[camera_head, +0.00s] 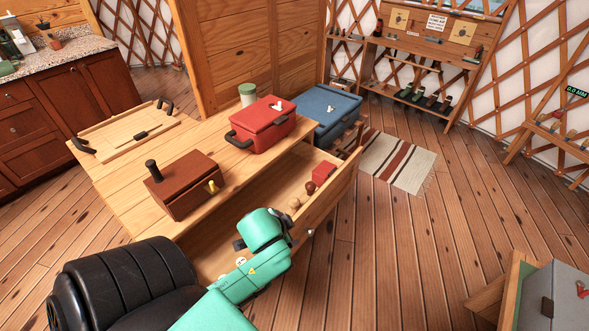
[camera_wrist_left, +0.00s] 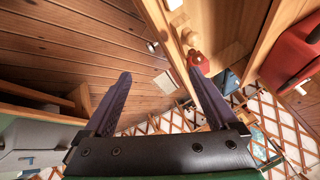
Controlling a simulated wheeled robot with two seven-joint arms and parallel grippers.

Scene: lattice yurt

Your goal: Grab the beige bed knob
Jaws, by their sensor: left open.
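A dark brown knob (camera_head: 311,187) and a red block (camera_head: 323,173) lie farther along the drawer. My left gripper (camera_wrist_left: 159,73) is open, with nothing between its fingers. It is by the drawer's near end, apart from the beige pieces; its fingertips are hidden in the head view. My right gripper is not in view.
The table (camera_head: 115,185) above the drawer holds a brown box (camera_head: 185,190), a red case (camera_head: 262,122) and a wooden tray (camera_head: 125,132). A blue chest (camera_head: 330,105) stands behind. A grey case (camera_head: 560,295) is at lower right.

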